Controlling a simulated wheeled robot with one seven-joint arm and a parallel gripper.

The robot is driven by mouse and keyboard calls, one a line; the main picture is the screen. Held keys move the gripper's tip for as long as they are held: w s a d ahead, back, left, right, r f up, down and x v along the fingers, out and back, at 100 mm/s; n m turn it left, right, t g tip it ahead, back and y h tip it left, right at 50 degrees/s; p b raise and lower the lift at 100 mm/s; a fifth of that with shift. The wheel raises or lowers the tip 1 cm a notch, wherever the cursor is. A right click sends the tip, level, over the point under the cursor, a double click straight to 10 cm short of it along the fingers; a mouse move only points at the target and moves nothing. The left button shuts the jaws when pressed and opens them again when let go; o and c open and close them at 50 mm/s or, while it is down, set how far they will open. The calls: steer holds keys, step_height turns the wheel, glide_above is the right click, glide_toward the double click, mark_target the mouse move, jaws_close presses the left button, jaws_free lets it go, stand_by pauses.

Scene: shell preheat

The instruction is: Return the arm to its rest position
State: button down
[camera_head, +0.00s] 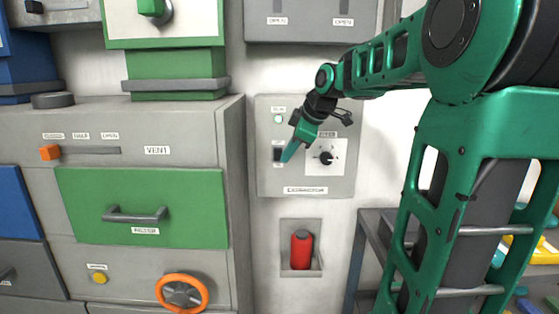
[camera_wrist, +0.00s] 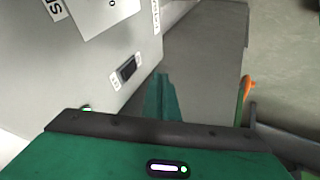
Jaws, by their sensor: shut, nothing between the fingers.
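My green arm reaches from the right side of the head view toward the grey extractor panel on the wall. My gripper (camera_head: 286,156) is in front of the left part of this panel (camera_head: 264,185), close to a dark rocker switch (camera_head: 277,154). In the wrist view the gripper (camera_wrist: 163,90) is shut and empty, and the switch (camera_wrist: 127,68) lies just left of the fingers. I cannot tell whether the fingertips touch the switch. A round indicator (camera_head: 278,119) on the panel shows above the switch. A black knob (camera_head: 326,157) on a white plate is right of the gripper.
A grey cabinet with a green drawer (camera_head: 190,190) stands left of the panel, with an orange handwheel (camera_head: 182,292) below. A red cylinder (camera_head: 301,249) sits in a wall niche under the panel. A grey shelf (camera_head: 371,222) with coloured items is at the right, behind my arm.

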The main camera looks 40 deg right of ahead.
steer(key=s+v, duration=0.1)
steer(key=v, duration=0.4)
steer(key=s+a+f+m+g, duration=0.3)
steer(key=s+f+m, duration=0.5)
steer(key=s+f, duration=0.3)
steer(key=s+a+f+m+g, duration=0.3)
steer(key=s+f+m, duration=0.5)
steer(key=s, duration=0.8)
step_height(320, 180, down, 4)
steer(key=shift+s+a+r+g, duration=0.2)
steer(key=shift+s+g, duration=0.05)
steer(key=shift+g, duration=0.45)
steer(key=shift+w+f+h, duration=0.2)
steer(key=shift+w+h, duration=0.1)
steer(key=shift+w, duration=0.3)
